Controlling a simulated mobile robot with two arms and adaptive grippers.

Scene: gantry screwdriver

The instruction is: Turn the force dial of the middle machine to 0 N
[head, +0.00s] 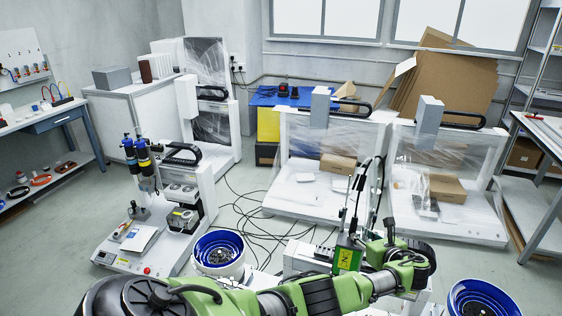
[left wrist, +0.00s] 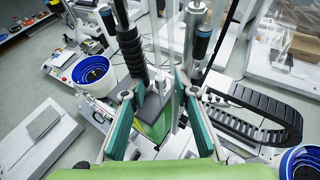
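The middle machine (head: 303,258) stands at the bottom centre of the head view, largely covered by my green left arm. Its dark screwdriver column (left wrist: 128,42) and a second, blue-grey-topped column (left wrist: 202,42) rise ahead in the left wrist view. A green block with a dark top (left wrist: 153,118) lies between my fingers in that picture; I cannot tell its distance from them. My left gripper (left wrist: 160,96) has its two teal fingers spread, with nothing visibly clamped. I cannot make out the force dial or its reading. My right gripper is not in view.
The left machine (head: 143,262) stands beside a blue-lined bowl (head: 218,250); another bowl (head: 482,300) is at bottom right. A black cable chain (left wrist: 255,112) lies close right of my left gripper. Cables (head: 245,205) cross the floor.

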